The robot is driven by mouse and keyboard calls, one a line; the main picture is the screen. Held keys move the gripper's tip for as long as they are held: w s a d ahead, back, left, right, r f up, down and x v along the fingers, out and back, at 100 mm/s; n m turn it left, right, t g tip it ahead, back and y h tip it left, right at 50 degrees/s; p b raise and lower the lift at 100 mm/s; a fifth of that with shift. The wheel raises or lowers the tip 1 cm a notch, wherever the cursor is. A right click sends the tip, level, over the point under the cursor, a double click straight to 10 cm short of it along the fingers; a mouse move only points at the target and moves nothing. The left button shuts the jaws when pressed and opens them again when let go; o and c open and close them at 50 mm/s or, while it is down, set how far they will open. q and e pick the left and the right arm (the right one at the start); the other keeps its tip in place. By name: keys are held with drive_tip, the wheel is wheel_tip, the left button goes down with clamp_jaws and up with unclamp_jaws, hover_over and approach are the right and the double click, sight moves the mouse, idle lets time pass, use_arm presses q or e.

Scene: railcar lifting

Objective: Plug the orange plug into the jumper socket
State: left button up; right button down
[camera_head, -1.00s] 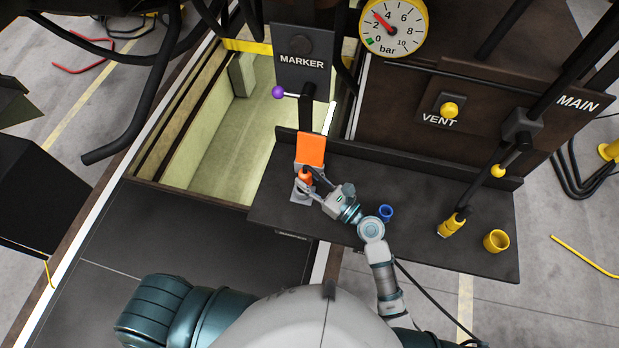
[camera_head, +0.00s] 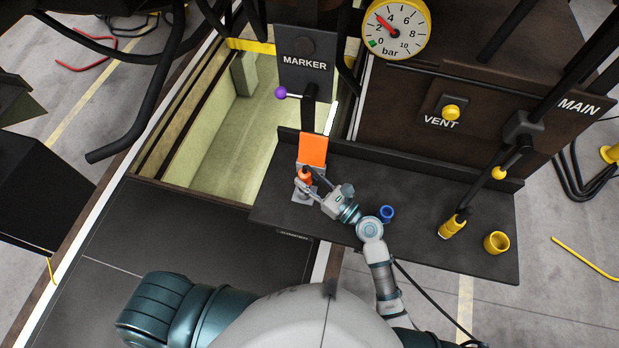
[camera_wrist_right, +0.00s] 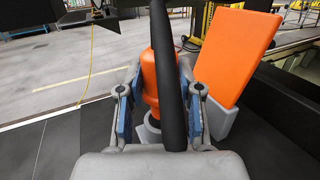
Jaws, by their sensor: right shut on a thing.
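The orange plug (camera_head: 304,175) is between the fingers of my right gripper (camera_head: 306,186), which is shut on it. In the right wrist view the plug (camera_wrist_right: 149,85) stands nearly upright between the fingers (camera_wrist_right: 155,100), with a black cable (camera_wrist_right: 168,75) crossing in front. The jumper socket (camera_head: 303,195) is a grey fitting on the dark shelf, with a raised orange lid (camera_head: 312,150) behind it. The lid also shows in the right wrist view (camera_wrist_right: 235,55). The plug is at the socket, its lower end over a grey ring. I cannot tell how deep it sits. My left gripper is out of view.
A blue cup-like fitting (camera_head: 386,213) stands right of my wrist on the shelf (camera_head: 330,230). Yellow fittings (camera_head: 496,242) stand at its right. A purple-knobbed lever (camera_head: 281,92) is under the MARKER plate (camera_head: 304,66). An open pit (camera_head: 225,150) lies left of the shelf.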

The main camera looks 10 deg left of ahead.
drive_tip(key=shift+d+r, duration=0.1)
drive_tip(key=shift+d, duration=0.15)
drive_tip(key=shift+d+p, duration=0.15)
drive_tip(key=shift+p, duration=0.2)
drive_tip(key=shift+a+f, duration=0.2)
drive_tip(key=shift+a, duration=0.05)
drive_tip(key=shift+a+f, duration=0.1)
drive_tip(key=shift+f, duration=0.05)
drive_tip(key=shift+f+b, duration=0.2)
drive_tip(key=shift+b, duration=0.15)
drive_tip(key=shift+d+f, duration=0.2)
drive_tip(key=shift+f, duration=0.1)
